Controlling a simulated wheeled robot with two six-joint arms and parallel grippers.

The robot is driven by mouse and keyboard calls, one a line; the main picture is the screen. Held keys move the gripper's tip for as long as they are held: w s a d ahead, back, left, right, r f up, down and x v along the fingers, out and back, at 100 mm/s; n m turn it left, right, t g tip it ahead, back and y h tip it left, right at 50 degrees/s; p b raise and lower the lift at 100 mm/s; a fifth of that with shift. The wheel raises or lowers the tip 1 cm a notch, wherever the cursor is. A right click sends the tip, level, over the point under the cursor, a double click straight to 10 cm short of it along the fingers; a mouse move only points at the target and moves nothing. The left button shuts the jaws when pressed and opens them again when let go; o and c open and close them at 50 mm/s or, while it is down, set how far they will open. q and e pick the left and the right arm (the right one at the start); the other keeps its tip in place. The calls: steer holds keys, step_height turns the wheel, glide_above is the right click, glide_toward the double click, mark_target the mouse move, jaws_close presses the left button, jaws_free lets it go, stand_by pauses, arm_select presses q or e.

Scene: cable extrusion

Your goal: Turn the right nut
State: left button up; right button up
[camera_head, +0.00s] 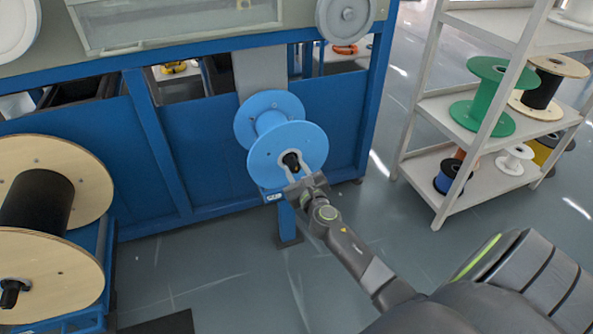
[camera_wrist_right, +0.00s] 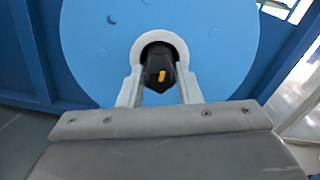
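The right nut (camera_head: 291,160) is a black knob at the centre of the light blue spool (camera_head: 262,150), on the spool's near face. In the right wrist view the nut (camera_wrist_right: 158,66) has a yellow mark and sits inside a pale ring. My right gripper (camera_head: 297,172) reaches it from the lower right. Its two pale fingers (camera_wrist_right: 158,82) stand apart, one on each side of the nut, with narrow gaps that suggest they are not clamped on it. My left gripper is not in view.
A blue machine frame (camera_head: 200,150) stands behind the spool. A large wooden spool (camera_head: 85,178) with black cable is at the left. A white shelf (camera_head: 480,188) with several spools stands at the right. Grey floor is clear between the shelf and the frame.

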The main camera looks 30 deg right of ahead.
steer(key=c, duration=0.5)
steer(key=shift+m, duration=0.3)
